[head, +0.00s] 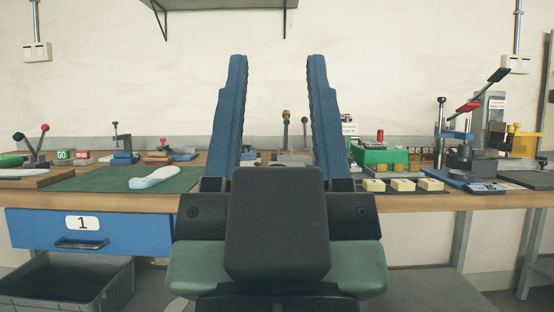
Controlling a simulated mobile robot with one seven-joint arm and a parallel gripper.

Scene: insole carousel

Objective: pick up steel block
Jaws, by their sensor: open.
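My gripper (277,62) stands in the middle of the head view. Its two blue fingers point up and are wide apart, with nothing held between them. It is in front of the workbench (420,202) and hides part of the bench's middle. I cannot make out for certain which thing is the steel block. A grey metal fixture (292,158) with upright levers shows between the fingers, on the bench beyond them.
A pale insole (154,178) lies on a green mat (100,181) at left. A green machine (379,157), several cream blocks (402,184) and a lever press (465,152) stand at right. A blue drawer (130,231) and a grey bin (70,289) are below the bench at left.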

